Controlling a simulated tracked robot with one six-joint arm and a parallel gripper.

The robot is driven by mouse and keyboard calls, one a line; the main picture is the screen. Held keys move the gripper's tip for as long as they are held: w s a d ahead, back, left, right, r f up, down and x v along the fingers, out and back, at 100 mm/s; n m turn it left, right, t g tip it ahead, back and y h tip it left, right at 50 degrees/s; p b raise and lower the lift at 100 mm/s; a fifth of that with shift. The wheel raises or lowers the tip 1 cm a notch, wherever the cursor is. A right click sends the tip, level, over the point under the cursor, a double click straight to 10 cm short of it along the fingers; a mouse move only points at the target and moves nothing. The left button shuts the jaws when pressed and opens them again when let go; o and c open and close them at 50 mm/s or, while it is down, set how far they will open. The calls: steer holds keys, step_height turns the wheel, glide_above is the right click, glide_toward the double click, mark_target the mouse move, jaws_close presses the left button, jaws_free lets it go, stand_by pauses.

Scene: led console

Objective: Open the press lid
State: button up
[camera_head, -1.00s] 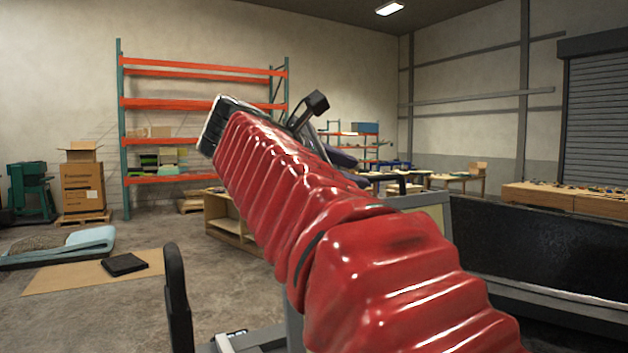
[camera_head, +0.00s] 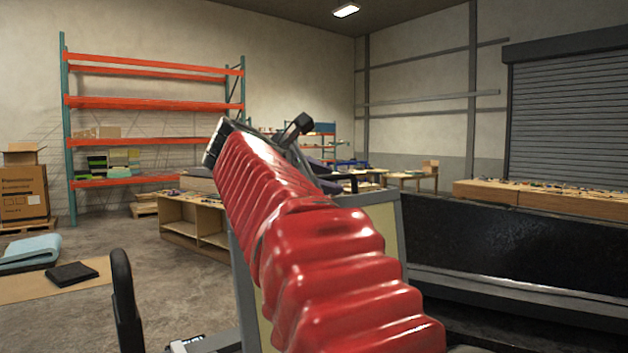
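No press or press lid can be made out for certain. A large black glossy panel (camera_head: 520,240) with a pale lower edge fills the right side, and I cannot tell whether it belongs to the press. My red-sleeved arm rises from the bottom centre toward the upper left and covers the middle of the view. A small dark block on a stem shows behind its upper part. My gripper's fingers do not show; the arm seems to hide them.
A low wooden shelf unit (camera_head: 181,226) stands left of my arm. An orange and teal rack (camera_head: 150,103) is at the back wall. A dark mat (camera_head: 72,273) lies on the floor at left. A long wooden bench (camera_head: 545,199) stands behind the black panel. Floor at left centre is clear.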

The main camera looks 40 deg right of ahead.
jaws_close()
stand_by(0.5)
